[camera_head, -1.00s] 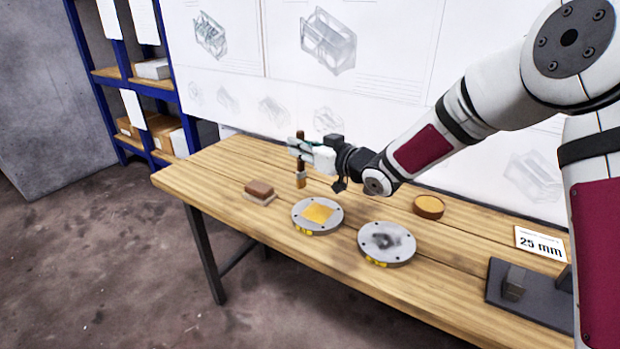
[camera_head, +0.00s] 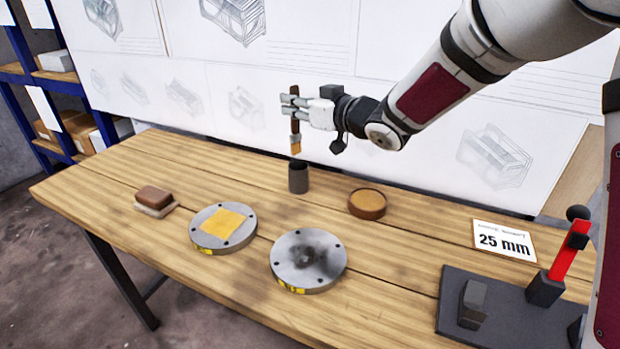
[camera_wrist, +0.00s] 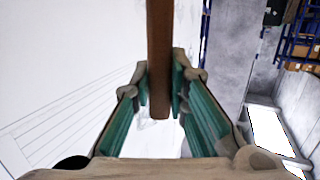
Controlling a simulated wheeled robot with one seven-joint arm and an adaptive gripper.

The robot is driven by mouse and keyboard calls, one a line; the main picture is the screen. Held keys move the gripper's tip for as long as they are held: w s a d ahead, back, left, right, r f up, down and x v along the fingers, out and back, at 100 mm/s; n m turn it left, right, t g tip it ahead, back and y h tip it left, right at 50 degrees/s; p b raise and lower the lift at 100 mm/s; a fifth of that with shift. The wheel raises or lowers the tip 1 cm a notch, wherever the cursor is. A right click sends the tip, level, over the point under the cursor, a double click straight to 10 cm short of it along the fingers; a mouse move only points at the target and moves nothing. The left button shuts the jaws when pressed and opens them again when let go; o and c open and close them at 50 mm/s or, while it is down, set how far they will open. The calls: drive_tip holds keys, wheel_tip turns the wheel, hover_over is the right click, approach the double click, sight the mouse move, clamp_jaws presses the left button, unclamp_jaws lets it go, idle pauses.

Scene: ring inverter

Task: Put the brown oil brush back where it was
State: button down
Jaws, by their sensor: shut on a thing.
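The brown oil brush (camera_head: 295,126) is upright, bristles down, in my gripper (camera_head: 296,105). My gripper is shut on its brown handle, which also shows between the green finger pads in the wrist view (camera_wrist: 159,60). The brush's yellowish tip hangs above a dark grey cylindrical holder (camera_head: 299,180) on the table. A small gap seems to lie between the tip and the holder's rim. The inside of the holder is hidden.
On the wooden table (camera_head: 180,270) are a grey disc with a yellow square (camera_head: 223,226), a dark-stained disc (camera_head: 308,262), a round brown dish (camera_head: 367,204), a brown block (camera_head: 154,198), a 25 mm card (camera_head: 503,241) and a dark fixture with a red lever (camera_head: 568,255).

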sight(299, 143)
wheel_tip(299, 143, down, 5)
drive_tip(key=shift+w+d+r+b, duration=0.1)
drive_tip(key=shift+w+d+b, duration=0.05)
drive_tip(key=shift+b, duration=0.8)
drive_tip(key=shift+f+b, duration=1.05)
drive_tip(key=shift+f, duration=1.45)
drive_tip(key=shift+f, duration=0.2)
drive_tip(key=c, duration=1.6)
unclamp_jaws()
drive_tip(key=shift+o, duration=0.2)
drive_tip(key=shift+r, duration=0.1)
drive_tip(key=shift+r, duration=0.2)
drive_tip(key=p+v, duration=0.2)
drive_tip(key=v, duration=1)
drive_tip(key=shift+p, duration=0.35)
